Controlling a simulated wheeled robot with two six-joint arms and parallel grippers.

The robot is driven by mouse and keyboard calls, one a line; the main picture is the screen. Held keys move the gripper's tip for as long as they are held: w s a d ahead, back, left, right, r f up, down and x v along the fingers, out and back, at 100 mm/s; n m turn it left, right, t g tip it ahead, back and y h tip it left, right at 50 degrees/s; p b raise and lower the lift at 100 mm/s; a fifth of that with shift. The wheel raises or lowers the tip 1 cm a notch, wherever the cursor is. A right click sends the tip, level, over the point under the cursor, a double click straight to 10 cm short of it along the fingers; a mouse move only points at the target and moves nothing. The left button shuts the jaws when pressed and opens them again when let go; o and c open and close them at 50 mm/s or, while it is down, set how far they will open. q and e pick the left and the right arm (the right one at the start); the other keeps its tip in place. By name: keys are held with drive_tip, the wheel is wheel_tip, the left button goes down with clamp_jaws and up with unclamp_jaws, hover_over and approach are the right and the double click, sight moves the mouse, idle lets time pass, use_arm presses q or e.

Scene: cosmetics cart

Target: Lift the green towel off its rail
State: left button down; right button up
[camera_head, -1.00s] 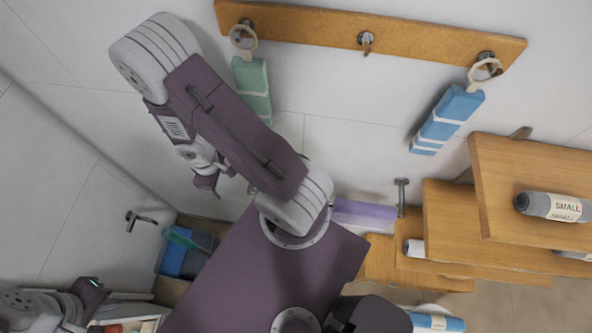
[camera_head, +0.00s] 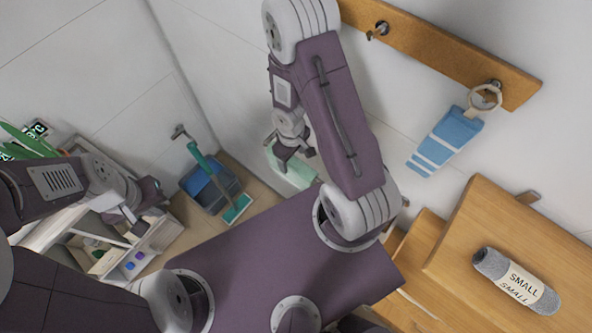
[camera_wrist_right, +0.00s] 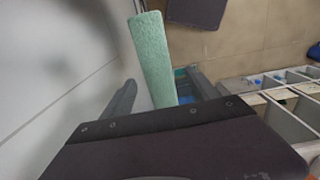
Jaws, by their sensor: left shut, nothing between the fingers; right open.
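A pale green towel (camera_head: 292,172) shows low by the wall in the head view, partly covered by my right arm. In the right wrist view the green towel (camera_wrist_right: 153,60) is a long, narrow strip reaching down between the two fingers. My right gripper (camera_head: 287,155) is open at the towel; it also shows in the wrist view (camera_wrist_right: 162,92). I cannot tell whether its fingers touch the towel. My left gripper (camera_head: 132,217) is shut and empty, at the left, well away from the towel.
A wooden hook board (camera_head: 440,48) on the wall holds a hanging blue banded cloth (camera_head: 447,138). Wooden shelves (camera_head: 520,232) with a grey roll (camera_head: 515,280) stand at right. A blue bin (camera_head: 208,188) with a green-handled brush (camera_head: 198,157) stands in the corner. A cart (camera_head: 135,250) is at lower left.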

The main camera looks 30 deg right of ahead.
sight(292, 160)
drive_tip(key=f+b, duration=0.2)
drive_tip(key=f, duration=0.1)
drive_tip(key=shift+w+f, duration=0.3)
drive_tip(key=shift+w, duration=0.05)
drive_tip(key=shift+s+r, duration=0.1)
wheel_tip(292, 160, down, 4)
drive_tip(key=b, duration=0.3)
drive_tip(key=shift+d+f+b, duration=0.15)
drive_tip(key=shift+f+b, duration=0.05)
drive_tip(key=shift+b, duration=0.15)
use_arm(q)
wheel_tip(292, 160, down, 7)
drive_tip(key=shift+w, duration=0.15)
use_arm(e)
drive_tip(key=shift+w+f, duration=0.25)
